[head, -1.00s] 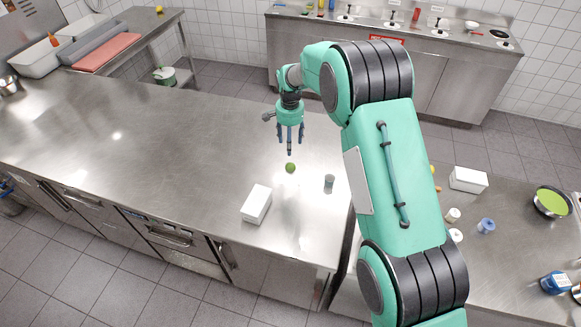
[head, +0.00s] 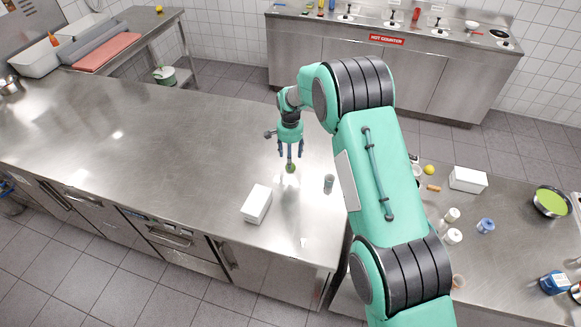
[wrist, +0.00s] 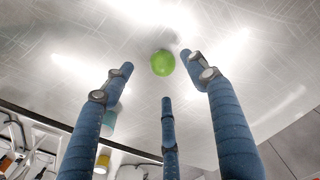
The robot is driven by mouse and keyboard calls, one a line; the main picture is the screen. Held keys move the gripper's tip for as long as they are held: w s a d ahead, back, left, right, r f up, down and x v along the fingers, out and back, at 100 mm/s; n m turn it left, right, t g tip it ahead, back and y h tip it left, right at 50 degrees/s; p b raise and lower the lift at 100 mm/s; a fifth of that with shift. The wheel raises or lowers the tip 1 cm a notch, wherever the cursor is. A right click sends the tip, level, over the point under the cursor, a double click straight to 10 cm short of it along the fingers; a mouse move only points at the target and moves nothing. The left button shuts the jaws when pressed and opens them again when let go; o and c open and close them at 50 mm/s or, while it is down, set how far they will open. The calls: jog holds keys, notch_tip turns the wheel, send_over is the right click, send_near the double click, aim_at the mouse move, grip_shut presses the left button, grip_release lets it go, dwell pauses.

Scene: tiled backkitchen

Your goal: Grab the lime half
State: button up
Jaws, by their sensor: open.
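The lime half (head: 291,168) is a small green round thing on the steel counter (head: 150,130). In the wrist view the lime half (wrist: 162,62) shows bright green, just beyond the fingertips. My gripper (head: 290,158) is directly above it, pointing down, with its blue fingers spread. In the wrist view my gripper (wrist: 160,80) is open and empty, with three fingers around the line to the lime. In the head view the fingers partly cover the lime. I cannot tell whether any finger touches it.
A white box (head: 256,204) lies on the counter in front of the lime. A small grey cup (head: 329,182) stands to its right. The counter left of the lime is clear. Another counter at the right holds a white box (head: 468,180), bottles and a green-filled bowl (head: 551,202).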

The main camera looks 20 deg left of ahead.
jog(key=shift+f, duration=0.1)
dwell(0.3)
jog(key=shift+w+f+p, duration=0.15)
jog(key=shift+f+p, duration=0.15)
jog(key=shift+f, duration=2.25)
jog(key=c, duration=1.2)
